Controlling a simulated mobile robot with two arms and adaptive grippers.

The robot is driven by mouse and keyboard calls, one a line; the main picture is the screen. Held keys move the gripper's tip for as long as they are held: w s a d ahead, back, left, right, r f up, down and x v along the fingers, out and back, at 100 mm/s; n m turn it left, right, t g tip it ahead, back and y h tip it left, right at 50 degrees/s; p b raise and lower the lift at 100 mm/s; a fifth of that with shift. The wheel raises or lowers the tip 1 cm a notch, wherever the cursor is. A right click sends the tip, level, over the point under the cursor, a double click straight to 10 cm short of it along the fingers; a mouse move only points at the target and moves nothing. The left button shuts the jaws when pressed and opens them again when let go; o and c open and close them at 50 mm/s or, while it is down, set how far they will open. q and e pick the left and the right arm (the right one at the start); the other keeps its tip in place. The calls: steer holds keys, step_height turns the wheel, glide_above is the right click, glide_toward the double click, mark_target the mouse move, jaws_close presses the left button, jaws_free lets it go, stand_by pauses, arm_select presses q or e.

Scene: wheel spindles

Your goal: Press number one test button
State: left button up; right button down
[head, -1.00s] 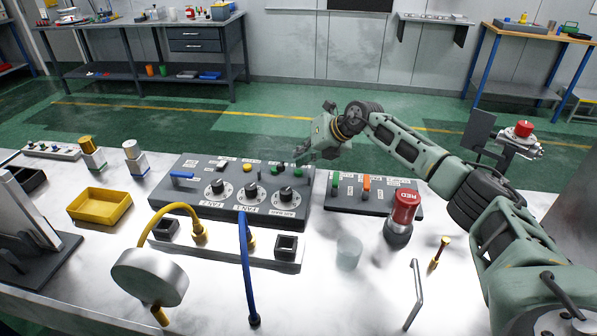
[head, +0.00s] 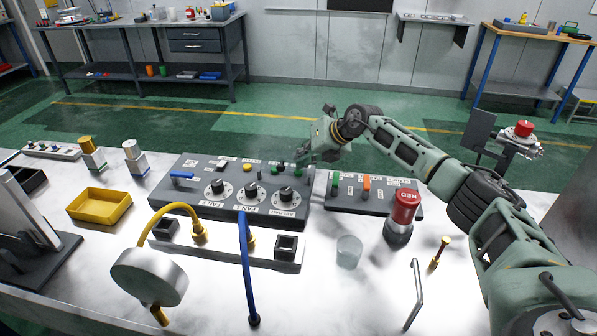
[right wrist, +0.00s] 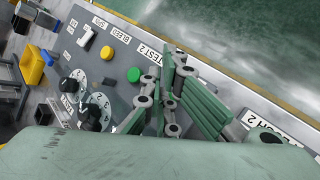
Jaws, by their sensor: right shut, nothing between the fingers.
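The grey control panel (head: 240,208) stands on the bench, with several dials and a row of buttons along its far side. In the right wrist view a green button (right wrist: 134,75) lies beside a label reading TEST 2 (right wrist: 150,55), and a yellow button (right wrist: 107,52) lies beside BLEED. No label reading TEST 1 shows; the panel beyond the green button is hidden by my fingers. My right gripper (head: 301,163) is shut and empty over the panel's far right corner; it also shows in the right wrist view (right wrist: 180,92). Contact with a button cannot be told. My left gripper is out of view.
A second panel (head: 345,203) with green and orange switches adjoins on the right. A red-topped cylinder (head: 405,207), a clear cup (head: 349,252) and a brass pin (head: 440,253) stand nearby.

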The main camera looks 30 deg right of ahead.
steer(key=shift+f, duration=0.5)
stand_by(0.6)
steer(key=shift+r+p, duration=0.65)
steer(key=shift+r, duration=0.25)
step_height(320, 180, up, 5)
steer(key=p, duration=0.4)
